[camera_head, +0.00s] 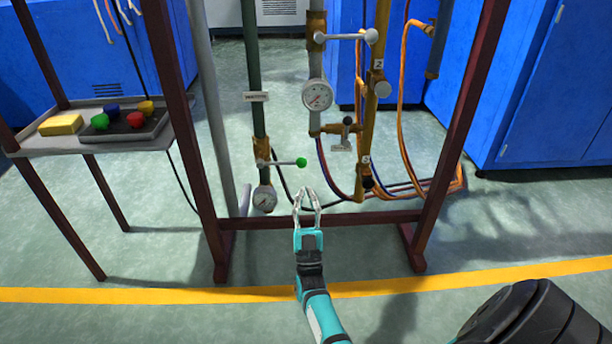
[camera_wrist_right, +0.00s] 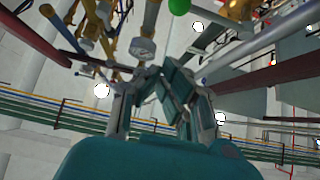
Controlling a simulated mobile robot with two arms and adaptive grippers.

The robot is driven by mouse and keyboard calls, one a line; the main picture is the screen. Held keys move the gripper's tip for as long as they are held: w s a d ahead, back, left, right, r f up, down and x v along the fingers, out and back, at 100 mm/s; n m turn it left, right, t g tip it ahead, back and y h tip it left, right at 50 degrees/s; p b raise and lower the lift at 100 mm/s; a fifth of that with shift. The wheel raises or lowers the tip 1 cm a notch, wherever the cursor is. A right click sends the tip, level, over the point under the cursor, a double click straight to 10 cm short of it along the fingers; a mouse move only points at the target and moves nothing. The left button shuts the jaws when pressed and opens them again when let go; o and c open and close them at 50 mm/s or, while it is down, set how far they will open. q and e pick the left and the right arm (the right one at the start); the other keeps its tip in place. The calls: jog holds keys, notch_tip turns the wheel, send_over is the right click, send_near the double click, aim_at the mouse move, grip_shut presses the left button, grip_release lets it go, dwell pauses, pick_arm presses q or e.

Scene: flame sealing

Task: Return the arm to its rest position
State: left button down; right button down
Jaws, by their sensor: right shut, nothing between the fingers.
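My right arm comes in from the bottom of the head view, teal and black. Its gripper (camera_head: 307,191) is shut and empty, pointing away from me in front of the pipe frame, below the green-knobbed valve lever (camera_head: 301,162). It looks apart from the lever, though the depth is hard to judge. In the right wrist view, the gripper's grey fingers (camera_wrist_right: 160,85) show against the ceiling and pipes. My left gripper is not in view.
A dark red frame (camera_head: 321,219) holds pipes, valves and gauges (camera_head: 317,95). A side table (camera_head: 100,143) at left bears a yellow block (camera_head: 61,125) and a tray with coloured knobs. Blue cabinets (camera_head: 540,90) stand behind. The floor before the yellow line (camera_head: 150,296) is largely clear.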

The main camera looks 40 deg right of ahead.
jog(key=shift+s+a+f, duration=0.15)
jog(key=shift+s+f, duration=0.05)
jog(key=shift+f, duration=0.05)
dwell(0.4)
